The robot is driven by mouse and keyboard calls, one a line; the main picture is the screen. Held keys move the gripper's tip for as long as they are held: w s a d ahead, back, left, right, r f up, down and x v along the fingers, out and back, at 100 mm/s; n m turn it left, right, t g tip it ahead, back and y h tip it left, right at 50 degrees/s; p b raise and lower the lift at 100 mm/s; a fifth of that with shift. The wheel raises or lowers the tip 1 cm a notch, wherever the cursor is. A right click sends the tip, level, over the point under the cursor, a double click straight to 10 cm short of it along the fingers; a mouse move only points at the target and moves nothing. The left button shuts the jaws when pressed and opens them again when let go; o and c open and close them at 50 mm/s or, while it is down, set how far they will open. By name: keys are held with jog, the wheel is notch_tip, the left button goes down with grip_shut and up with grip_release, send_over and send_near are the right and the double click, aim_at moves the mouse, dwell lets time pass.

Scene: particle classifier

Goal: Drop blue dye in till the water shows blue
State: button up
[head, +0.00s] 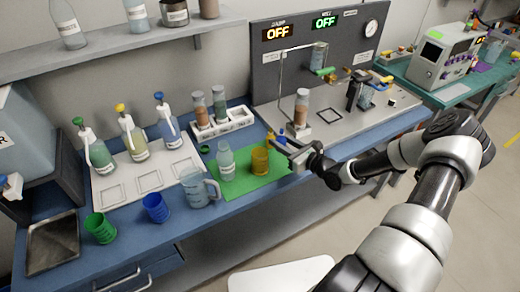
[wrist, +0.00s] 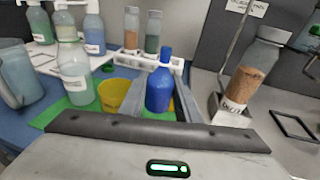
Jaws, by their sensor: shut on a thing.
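My gripper (head: 286,145) is shut on a small blue dropper bottle (wrist: 159,90) with a blue cap, upright between the fingers in the wrist view. In the head view only a bit of the blue bottle (head: 282,132) shows behind the gripper. A clear bottle (head: 226,163) of pale bluish-green liquid stands on the green mat (head: 238,189), left of my gripper; it also shows in the wrist view (wrist: 78,82). Its label is too small to read. A yellow-orange cup (head: 260,161) stands between that bottle and my gripper.
A measuring jug (head: 199,190) stands left of the mat, with blue (head: 156,209) and green (head: 100,229) cups further left. A white rack (head: 224,124) holds two bottles behind. A brown-filled bottle (head: 302,107) stands on the rig to the right.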

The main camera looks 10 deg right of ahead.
aim_at(282, 130)
jog(key=shift+r, duration=0.2)
jog(key=shift+r+p, duration=1.55)
jog(key=shift+r, duration=0.8)
